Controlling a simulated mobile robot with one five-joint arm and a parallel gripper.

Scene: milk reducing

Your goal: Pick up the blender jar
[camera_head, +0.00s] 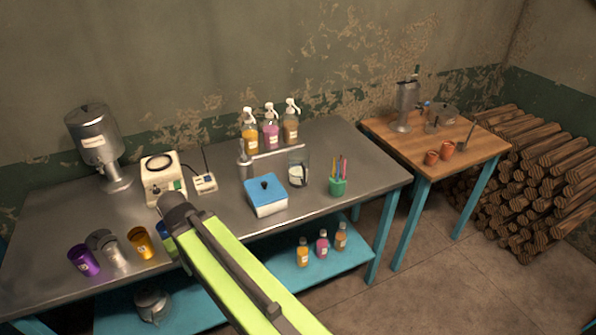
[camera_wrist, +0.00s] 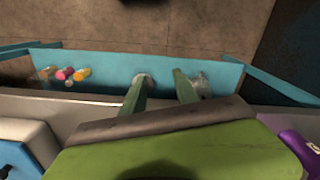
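No thing is labelled as the blender jar, and I cannot tell for sure which it is. A silver metal jar (camera_head: 110,250) stands between the purple and orange cups at the table's front left; it is the likeliest match. A cream appliance base (camera_head: 162,178) sits behind it. A silver lidded pot (camera_head: 152,303) is on the lower shelf. My gripper (camera_wrist: 161,76) is open in the wrist view, its two fingers apart with nothing between them. There they overlap the lower shelf beyond the table's front edge. In the head view, my arm hides the fingers.
A purple cup (camera_head: 84,260) and an orange cup (camera_head: 141,243) flank the metal jar. A blue-lidded box (camera_head: 266,195), a glass beaker (camera_head: 298,168) and pump bottles stand farther right on the metal table (camera_head: 340,150). Small bottles (camera_head: 322,245) are on the lower shelf (camera_head: 345,255).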

